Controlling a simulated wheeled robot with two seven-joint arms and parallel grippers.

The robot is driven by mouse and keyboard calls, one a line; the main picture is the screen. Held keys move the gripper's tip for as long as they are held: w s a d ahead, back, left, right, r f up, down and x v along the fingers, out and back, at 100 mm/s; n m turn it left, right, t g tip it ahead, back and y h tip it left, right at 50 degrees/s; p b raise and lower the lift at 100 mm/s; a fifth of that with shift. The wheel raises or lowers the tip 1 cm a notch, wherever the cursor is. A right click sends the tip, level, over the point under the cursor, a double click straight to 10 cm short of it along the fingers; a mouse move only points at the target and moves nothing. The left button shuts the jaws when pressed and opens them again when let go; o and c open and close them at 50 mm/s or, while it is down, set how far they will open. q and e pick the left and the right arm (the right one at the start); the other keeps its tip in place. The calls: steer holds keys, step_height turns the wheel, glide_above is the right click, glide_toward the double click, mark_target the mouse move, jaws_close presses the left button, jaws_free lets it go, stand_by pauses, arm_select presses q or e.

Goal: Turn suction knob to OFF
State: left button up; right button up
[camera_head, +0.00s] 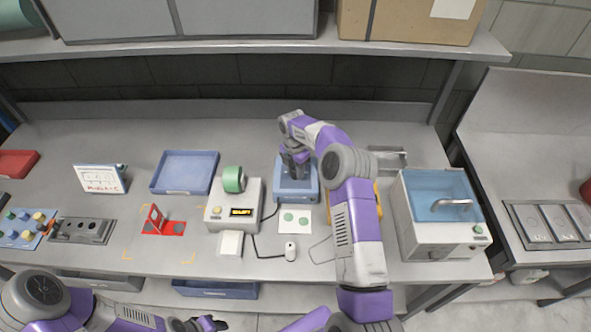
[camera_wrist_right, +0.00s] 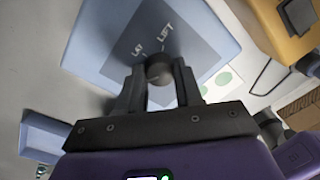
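A dark round knob (camera_wrist_right: 159,68) sits on the grey panel of a light blue device (camera_wrist_right: 207,22) in the right wrist view. White lettering beside it seems to include "LIFT"; I cannot read an OFF mark. In the head view the blue device (camera_head: 312,190) stands mid-table, its knob hidden under my right gripper (camera_head: 296,168). The right gripper's two fingers (camera_wrist_right: 159,85) lie on either side of the knob, close to it. I cannot tell whether they press on it. My left gripper (camera_head: 205,324) is low at the front edge, away from the device, its finger gap unclear.
A grey box with a green roll (camera_head: 233,179) stands left of the device. A blue tray (camera_head: 168,189) and a red stand (camera_head: 165,226) lie further left. A blue-lidded white box (camera_head: 455,242) is at right. A white card with green dots (camera_head: 282,227) lies in front of the device.

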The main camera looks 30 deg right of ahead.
mark_target(295, 172)
steer(key=o, duration=0.4)
steer(key=shift+o, duration=0.2)
steer(key=shift+w+r, duration=0.2)
steer(key=shift+r, duration=3.65)
